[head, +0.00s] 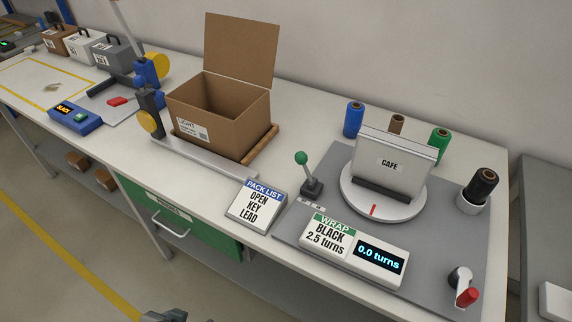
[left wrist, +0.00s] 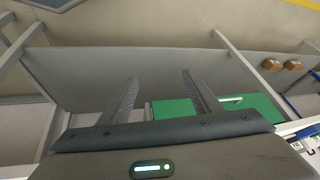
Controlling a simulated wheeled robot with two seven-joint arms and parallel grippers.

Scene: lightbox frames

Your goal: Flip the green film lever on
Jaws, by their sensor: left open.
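The green-knobbed lever (head: 301,159) stands on a dark base at the left edge of the grey mat, beside the turntable. Its stick leans slightly left and back in the head view. Small labels lie in front of its base, too small to read. My left gripper (left wrist: 160,92) is open and empty in the left wrist view, with its fingers over the lower shelf and the green drawer front (left wrist: 220,106). Only a dark part of what looks like the same gripper shows at the bottom edge of the head view, well away from the lever. My right gripper is out of view.
A turntable (head: 354,204) holds a grey CAFE case (head: 390,150). A wrap sign (head: 328,234) with a 0.0 turns display (head: 380,258) and a pack list sign (head: 257,205) stand in front. Film rolls (head: 354,119) stand behind. An open carton (head: 207,128) is left.

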